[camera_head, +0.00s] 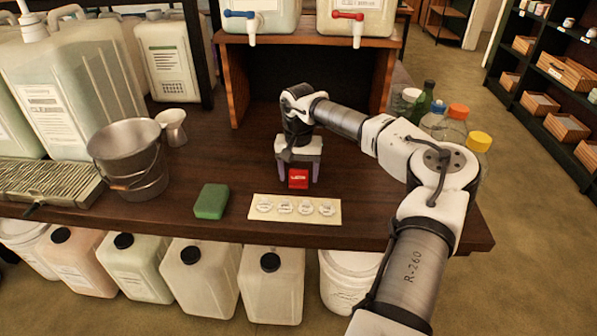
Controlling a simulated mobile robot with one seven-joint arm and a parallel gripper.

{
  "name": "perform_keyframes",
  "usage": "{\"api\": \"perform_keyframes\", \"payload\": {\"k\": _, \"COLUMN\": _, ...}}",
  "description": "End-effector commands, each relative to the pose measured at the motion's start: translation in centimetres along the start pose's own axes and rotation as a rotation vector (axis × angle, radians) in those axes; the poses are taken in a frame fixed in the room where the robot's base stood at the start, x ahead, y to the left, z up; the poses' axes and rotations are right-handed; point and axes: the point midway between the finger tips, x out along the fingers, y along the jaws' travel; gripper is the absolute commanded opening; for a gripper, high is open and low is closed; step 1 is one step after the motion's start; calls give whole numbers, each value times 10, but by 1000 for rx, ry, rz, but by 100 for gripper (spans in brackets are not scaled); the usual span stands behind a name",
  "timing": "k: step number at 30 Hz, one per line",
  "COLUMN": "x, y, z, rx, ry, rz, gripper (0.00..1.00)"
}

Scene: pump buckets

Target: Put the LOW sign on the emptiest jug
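The small red sign (298,180) with pale lettering stands on the dark wooden counter, in front of the wooden stand; its lettering is too small to read surely. My gripper (299,176) points down over it, its fingers spread to either side of the sign with what looks like a small gap. Two jugs with taps sit on the stand, cut off at the top: one with a blue tap (268,14) and one with a red tap (372,22). Large pale jugs (75,90) stand at the left. Which is emptiest I cannot tell.
A metal bucket (130,160), a small metal jug (172,127), a drip grate (45,183), a green sponge (211,202) and a label card (295,209) lie around. Bottles (452,125) stand behind my arm. Capped jugs (272,285) sit below the counter (400,232).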

Motion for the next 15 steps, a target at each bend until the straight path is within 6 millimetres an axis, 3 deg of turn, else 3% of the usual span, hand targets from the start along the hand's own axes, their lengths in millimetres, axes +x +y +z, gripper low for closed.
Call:
{"api": "perform_keyframes", "payload": {"k": 10, "x": -5, "y": 0, "z": 0, "rx": 0, "ry": 2, "rz": 0, "gripper": 68}}
{"api": "perform_keyframes", "payload": {"k": 15, "x": -29, "y": 0, "z": -1, "rx": 1, "ry": 4, "rz": -1, "gripper": 68}}
